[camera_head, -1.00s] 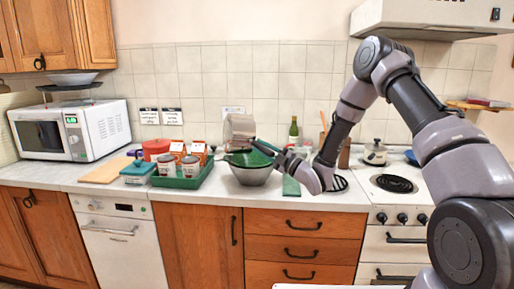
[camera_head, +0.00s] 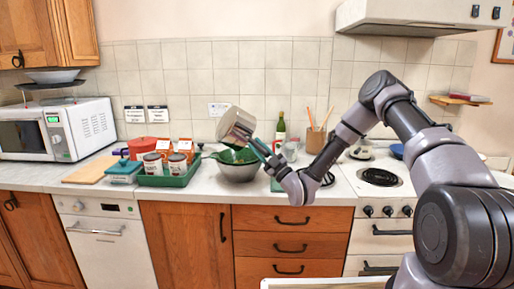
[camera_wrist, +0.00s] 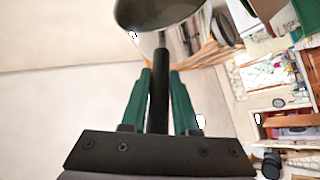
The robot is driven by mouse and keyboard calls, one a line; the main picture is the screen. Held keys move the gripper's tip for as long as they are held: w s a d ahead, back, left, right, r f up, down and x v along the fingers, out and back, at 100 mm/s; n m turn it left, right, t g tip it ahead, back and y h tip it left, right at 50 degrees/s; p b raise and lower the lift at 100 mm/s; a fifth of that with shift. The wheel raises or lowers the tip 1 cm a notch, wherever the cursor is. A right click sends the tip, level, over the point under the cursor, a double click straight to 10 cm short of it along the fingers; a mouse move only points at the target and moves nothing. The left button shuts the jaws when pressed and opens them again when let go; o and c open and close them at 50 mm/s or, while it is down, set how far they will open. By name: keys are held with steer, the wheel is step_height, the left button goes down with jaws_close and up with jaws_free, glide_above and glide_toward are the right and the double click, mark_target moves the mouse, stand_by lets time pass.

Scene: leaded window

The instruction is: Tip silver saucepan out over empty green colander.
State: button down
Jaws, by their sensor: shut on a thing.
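The silver saucepan (camera_head: 236,126) is held tilted above a grey bowl (camera_head: 238,173) with green showing inside its rim, in the head view. I take the green part (camera_head: 230,156) to be the colander; its inside is mostly hidden. My gripper (camera_head: 262,150), with green fingers, is to the right of the pan and shut on its handle. In the wrist view the black handle (camera_wrist: 158,85) runs between my gripper's fingers (camera_wrist: 159,85) to the saucepan (camera_wrist: 158,12), cut off at the top edge. I cannot see the pan's contents or anything falling.
A green tray (camera_head: 170,181) with jars and boxes stands left of the bowl. A green bottle (camera_head: 281,132) and a utensil holder (camera_head: 315,141) stand behind my arm. The hob (camera_head: 382,178) is at right. The microwave (camera_head: 58,128) is at far left.

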steer(key=shift+r, duration=0.2)
steer(key=shift+r, duration=1.9)
